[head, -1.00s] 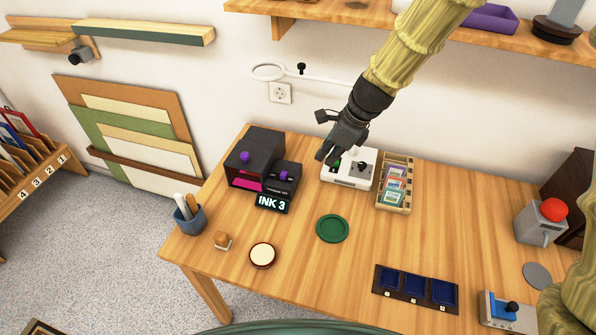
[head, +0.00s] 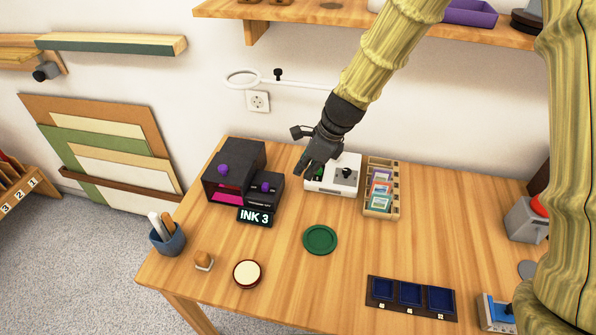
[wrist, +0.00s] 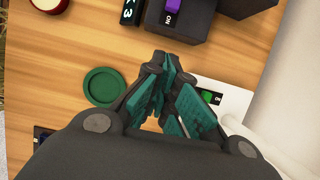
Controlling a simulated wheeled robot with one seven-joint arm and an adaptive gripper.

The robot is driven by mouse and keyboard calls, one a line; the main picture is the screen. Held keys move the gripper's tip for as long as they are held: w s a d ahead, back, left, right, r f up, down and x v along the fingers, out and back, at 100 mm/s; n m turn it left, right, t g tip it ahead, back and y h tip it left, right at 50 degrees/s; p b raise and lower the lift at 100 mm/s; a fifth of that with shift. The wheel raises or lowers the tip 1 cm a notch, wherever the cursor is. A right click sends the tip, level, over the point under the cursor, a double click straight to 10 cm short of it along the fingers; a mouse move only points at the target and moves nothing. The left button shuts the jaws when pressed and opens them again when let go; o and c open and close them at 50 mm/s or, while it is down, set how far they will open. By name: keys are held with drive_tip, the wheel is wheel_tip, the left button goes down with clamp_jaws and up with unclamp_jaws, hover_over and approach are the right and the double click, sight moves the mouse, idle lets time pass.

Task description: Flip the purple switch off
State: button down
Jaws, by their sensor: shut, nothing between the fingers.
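The black machine (head: 232,160) stands at the table's back left, with a lower black box at its right side. A purple switch (head: 265,187) sits on top of the lower box. In the wrist view the purple switch (wrist: 172,9) is at the top edge, partly cut off, beside a white "ON" label. A second purple knob (head: 223,169) is on the taller part. My gripper (head: 301,171) is shut and empty, right of the lower box and apart from the switch. Its fingertips (wrist: 168,63) show below the black box in the wrist view.
A white box (head: 320,186) with a green switch (wrist: 207,97) is close to the right of my fingers. A wooden card rack (head: 381,213) stands beyond it. An "INK 3" sign (head: 255,217) fronts the lower box. A green disc (head: 320,240) lies nearer.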

sight(270, 191)
drive_tip(key=p+x, duration=0.1)
drive_tip(key=x, duration=0.7)
drive_tip(key=a, duration=0.1)
drive_tip(key=w+a+p, duration=0.1)
drive_tip(key=a, duration=0.1)
drive_tip(key=shift+a+f, duration=0.2)
drive_tip(key=shift+f, duration=0.05)
drive_tip(key=shift+w+a, duration=0.15)
drive_tip(key=shift+a, duration=0.1)
drive_tip(key=shift+a+p, duration=0.2)
drive_tip(key=shift+p, duration=0.1)
drive_tip(key=shift+w+a+p, duration=0.2)
drive_tip(key=shift+a+p, duration=0.05)
drive_tip(key=shift+a, duration=0.25)
drive_tip(key=shift+w+a+p, duration=0.15)
drive_tip(key=shift+a+p, duration=0.05)
drive_tip(key=shift+a, duration=0.25)
drive_tip(key=shift+d, duration=0.15)
drive_tip(key=d, duration=0.2)
drive_tip(key=s+d+p, duration=0.1)
drive_tip(key=d, duration=0.1)
drive_tip(key=shift+s, duration=0.15)
drive_tip(key=b+v, duration=0.1)
drive_tip(key=v, duration=0.8)
drive_tip(key=shift+r+b, duration=0.4)
drive_tip(key=shift+r, duration=0.05)
